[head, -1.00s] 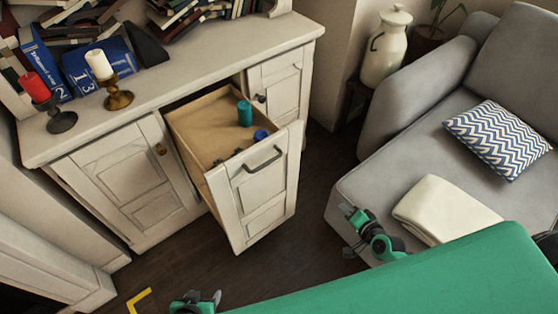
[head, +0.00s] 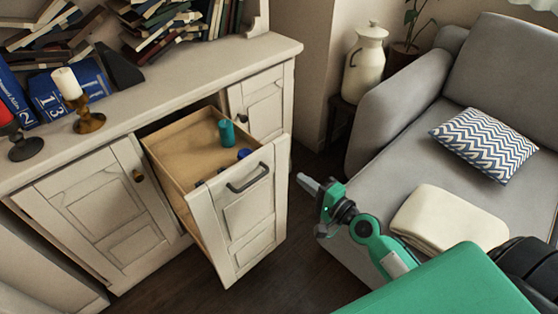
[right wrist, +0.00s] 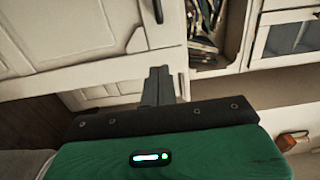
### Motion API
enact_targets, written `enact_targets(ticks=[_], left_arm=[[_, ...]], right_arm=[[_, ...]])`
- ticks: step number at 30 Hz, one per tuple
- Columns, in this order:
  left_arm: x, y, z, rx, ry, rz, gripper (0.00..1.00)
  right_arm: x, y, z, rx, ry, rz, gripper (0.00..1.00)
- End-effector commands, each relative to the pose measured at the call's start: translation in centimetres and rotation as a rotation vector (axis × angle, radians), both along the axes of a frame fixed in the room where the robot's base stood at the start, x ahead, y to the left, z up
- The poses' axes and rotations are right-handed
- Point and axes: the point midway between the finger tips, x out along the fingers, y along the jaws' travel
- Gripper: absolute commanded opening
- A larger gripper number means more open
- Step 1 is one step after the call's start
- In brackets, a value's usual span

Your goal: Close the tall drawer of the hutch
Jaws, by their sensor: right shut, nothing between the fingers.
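The tall drawer (head: 240,215) of the white hutch (head: 215,75) is pulled out, with its panelled front and dark handle (head: 248,178) facing me. Inside it stand a teal cylinder (head: 226,132) and a blue item (head: 244,154). My right gripper (head: 308,184) is just right of the drawer front, apart from it, with its fingers together and empty. In the right wrist view its closed fingers (right wrist: 158,85) point at white panelled cabinetry with a dark handle (right wrist: 158,10). My left gripper is not in view.
A grey sofa (head: 415,150) with a patterned cushion (head: 484,145) and cream blanket (head: 450,217) stands on the right. A white jug (head: 364,65) is behind it. Candlesticks (head: 88,120) and books sit on the hutch top. Dark floor (head: 305,262) is clear between drawer and sofa.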

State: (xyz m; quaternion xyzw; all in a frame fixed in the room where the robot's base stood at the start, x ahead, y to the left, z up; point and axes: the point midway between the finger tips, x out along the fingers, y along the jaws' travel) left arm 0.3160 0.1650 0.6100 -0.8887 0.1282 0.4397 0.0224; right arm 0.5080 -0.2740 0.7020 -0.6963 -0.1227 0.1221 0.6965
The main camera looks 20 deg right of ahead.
Motion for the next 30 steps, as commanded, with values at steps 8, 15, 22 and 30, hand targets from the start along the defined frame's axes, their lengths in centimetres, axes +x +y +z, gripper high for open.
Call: enact_targets(ticks=[8, 15, 22, 30], left_arm=[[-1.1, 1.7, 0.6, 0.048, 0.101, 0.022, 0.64], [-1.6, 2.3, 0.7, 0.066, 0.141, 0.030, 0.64], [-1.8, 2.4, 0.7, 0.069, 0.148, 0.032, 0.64], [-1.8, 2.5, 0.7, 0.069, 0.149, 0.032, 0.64]], right_arm=[[4.6, 1.6, 0.2, 0.003, -0.001, -0.001, 0.00], [7.7, 2.8, 0.0, 0.002, 0.000, 0.001, 0.00], [8.9, 3.3, 0.0, 0.000, 0.000, 0.000, 0.00], [9.0, 3.3, -0.1, 0.000, 0.001, 0.000, 0.00]])
